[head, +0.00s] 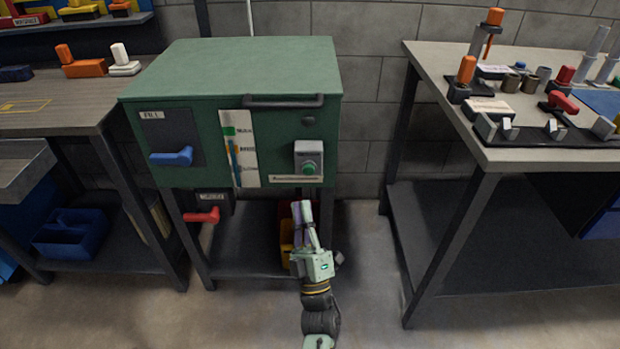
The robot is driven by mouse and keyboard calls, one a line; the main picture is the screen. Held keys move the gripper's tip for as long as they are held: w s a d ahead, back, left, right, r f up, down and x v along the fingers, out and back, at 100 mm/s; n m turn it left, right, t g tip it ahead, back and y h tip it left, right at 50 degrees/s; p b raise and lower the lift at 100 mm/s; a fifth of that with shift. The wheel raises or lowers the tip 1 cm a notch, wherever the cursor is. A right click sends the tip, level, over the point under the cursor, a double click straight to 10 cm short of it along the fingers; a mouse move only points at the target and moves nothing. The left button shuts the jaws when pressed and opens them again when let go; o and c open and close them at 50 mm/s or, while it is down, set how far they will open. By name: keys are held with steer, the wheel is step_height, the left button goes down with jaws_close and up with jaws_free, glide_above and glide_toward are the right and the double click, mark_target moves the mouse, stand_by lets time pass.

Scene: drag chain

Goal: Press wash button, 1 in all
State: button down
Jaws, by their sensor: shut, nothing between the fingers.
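A round green button (309,168) sits in a light grey box on the front of a green cabinet (240,66), at the front's right side. It is the only push button I make out; I cannot read a label that names it wash. My gripper (302,208) is below the button, in front of the cabinet's lower shelf, with its fingers pointing up. The fingers are shut and empty. In the picture a gap shows between the fingertips and the button box.
A blue handle (172,157) is on the cabinet's left front and a red handle (202,216) below it. A black bar handle (283,101) runs above the button. A workbench with parts (570,160) stands right, another bench (60,97) left. Floor between cabinet and right bench is clear.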

mark_target(309, 169)
steer(key=shift+s+d+f, duration=0.1)
steer(key=shift+d+f, duration=0.05)
steer(key=shift+f, duration=0.05)
steer(key=w+b, duration=0.2)
steer(key=w, duration=0.6)
steer(key=shift+w, duration=0.4)
steer(key=shift+w, duration=0.2)
stand_by(1.2)
steer(key=shift+w+b, duration=0.25)
steer(key=shift+b, duration=0.15)
